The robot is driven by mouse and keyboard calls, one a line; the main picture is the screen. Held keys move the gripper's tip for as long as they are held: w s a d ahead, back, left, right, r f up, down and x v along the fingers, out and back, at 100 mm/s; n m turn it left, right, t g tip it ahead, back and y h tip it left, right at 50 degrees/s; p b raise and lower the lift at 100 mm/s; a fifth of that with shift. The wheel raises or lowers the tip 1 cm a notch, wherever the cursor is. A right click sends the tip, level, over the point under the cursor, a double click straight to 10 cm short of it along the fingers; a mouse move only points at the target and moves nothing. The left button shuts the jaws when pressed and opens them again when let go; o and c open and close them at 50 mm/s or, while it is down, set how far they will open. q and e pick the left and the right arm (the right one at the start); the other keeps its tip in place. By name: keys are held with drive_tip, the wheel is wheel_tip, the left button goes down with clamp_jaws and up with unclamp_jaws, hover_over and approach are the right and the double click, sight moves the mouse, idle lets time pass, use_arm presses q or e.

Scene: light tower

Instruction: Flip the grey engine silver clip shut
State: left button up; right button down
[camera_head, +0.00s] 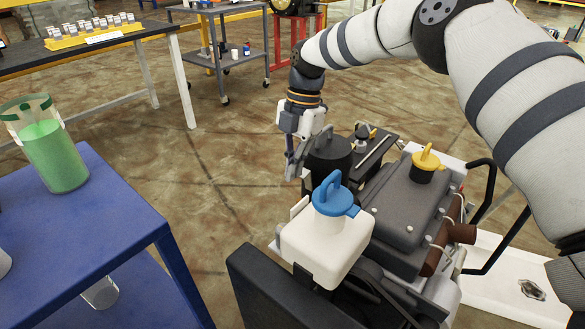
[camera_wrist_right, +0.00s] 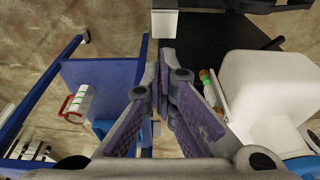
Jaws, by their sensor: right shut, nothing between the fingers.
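The grey engine block (camera_head: 398,212) sits right of centre in the head view, with a yellow cap (camera_head: 426,162) on top. I cannot make out the silver clip with certainty. A small pale block (camera_wrist_right: 164,23) shows just beyond my fingertips in the wrist view; I cannot tell whether it is the clip. My right gripper (camera_head: 291,170) points down beside the left side of a black lidded canister (camera_head: 330,152) at the engine's far left. Its fingertips (camera_wrist_right: 164,62) are together, with nothing between them. My left gripper is not in view.
A white tank (camera_head: 315,250) with a blue cap (camera_head: 335,197) stands in front of the engine. A blue table (camera_head: 100,225) at left bears a jar of green liquid (camera_head: 52,155). Open floor lies between it and the engine. A grey cart (camera_head: 240,62) stands behind.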

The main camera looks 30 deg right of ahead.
drive_tip(key=v, duration=1.1)
drive_tip(key=shift+d+r, duration=0.15)
drive_tip(key=shift+r, duration=0.15)
